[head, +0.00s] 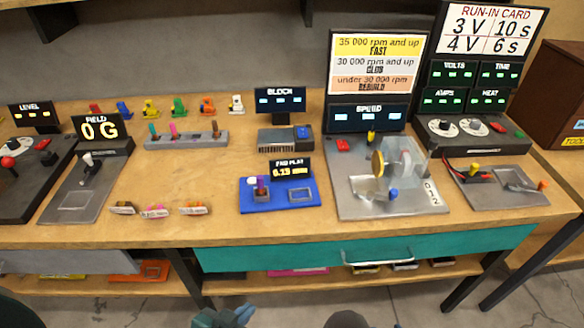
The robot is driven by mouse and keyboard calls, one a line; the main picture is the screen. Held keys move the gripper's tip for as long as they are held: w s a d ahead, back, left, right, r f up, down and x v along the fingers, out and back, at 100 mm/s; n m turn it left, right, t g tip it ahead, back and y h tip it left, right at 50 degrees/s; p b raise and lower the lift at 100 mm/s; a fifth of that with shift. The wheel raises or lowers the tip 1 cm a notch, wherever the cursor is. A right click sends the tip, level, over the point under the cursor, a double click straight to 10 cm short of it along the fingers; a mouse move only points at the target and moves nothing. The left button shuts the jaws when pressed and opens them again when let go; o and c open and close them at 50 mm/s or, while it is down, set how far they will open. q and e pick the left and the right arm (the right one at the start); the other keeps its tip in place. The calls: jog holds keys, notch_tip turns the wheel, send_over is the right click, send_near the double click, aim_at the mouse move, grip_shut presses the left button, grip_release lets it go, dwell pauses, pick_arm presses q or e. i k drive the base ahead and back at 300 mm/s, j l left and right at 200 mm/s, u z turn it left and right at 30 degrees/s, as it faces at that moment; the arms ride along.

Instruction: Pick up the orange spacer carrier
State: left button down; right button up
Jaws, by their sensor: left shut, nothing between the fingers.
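A small orange piece (207,105), which looks like the orange spacer carrier, stands upright near the back of the bench. It is in a row of similar coloured pieces, between a green one (179,106) and a white one (236,104). My left gripper (236,315) shows only in part at the bottom edge, in front of the bench and below its top. It is shut and empty, far from the orange piece. My right gripper cannot be made out.
A grey rack with coloured pegs (187,141) stands in front of the row. Three small labelled parts (155,211) lie near the front edge. A blue fixture (280,205) and a grey speed rig (390,208) stand right. A teal drawer (300,258) is below.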

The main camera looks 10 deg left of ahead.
aim_at(192, 209)
jog(key=u, duration=1.4)
